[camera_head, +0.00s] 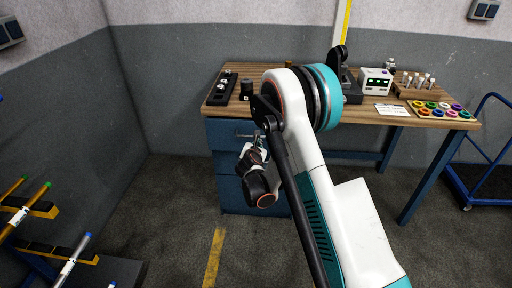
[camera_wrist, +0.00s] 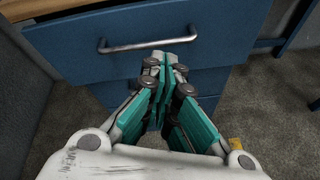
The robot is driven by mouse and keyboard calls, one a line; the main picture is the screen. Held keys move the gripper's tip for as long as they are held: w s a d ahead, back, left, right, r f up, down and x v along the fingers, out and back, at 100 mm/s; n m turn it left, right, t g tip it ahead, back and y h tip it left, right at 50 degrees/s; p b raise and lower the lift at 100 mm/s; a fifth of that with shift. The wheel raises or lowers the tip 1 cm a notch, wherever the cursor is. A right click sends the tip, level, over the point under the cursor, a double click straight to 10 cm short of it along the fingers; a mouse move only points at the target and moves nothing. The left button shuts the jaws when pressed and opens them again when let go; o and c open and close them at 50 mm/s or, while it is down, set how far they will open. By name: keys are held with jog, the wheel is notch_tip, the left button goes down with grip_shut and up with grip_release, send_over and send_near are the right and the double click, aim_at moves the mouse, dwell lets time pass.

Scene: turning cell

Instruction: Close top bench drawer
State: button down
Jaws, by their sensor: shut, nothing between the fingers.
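The blue top bench drawer (camera_wrist: 75,62) fills the upper part of the wrist view, with a silver bar handle (camera_wrist: 147,43) across its front. Its front appears to stand out past the lower drawer fronts (camera_wrist: 215,80), so it looks at least partly open; how far I cannot tell. In the head view the drawer front (camera_head: 226,134) is partly covered by my arm. Whether the tips touch the drawer front is unclear. My gripper also shows small in the head view (camera_head: 257,143).
The wooden bench top (camera_head: 215,104) carries a black tray (camera_head: 221,88), a white meter (camera_head: 375,82) and a board of coloured rings (camera_head: 440,110). A blue bench leg (camera_head: 428,178) stands right. A cart (camera_head: 487,185) is far right, a rod rack (camera_head: 40,208) left. Floor before the drawers is clear.

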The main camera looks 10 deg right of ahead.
notch_tip(320, 180, down, 8)
jog(key=a+f+n, duration=0.1)
jog(key=n, duration=0.3)
jog(key=w+d+f+b, duration=0.1)
jog(key=w+d+b, duration=0.1)
jog(key=w, duration=0.4)
jog(key=w+d+f+t+b, duration=0.1)
jog(key=w+d+b, duration=0.1)
jog(key=w, duration=0.5)
jog(key=shift+w+f+b, duration=0.25)
jog(key=shift+f+b, duration=0.05)
jog(key=shift+b, duration=0.2)
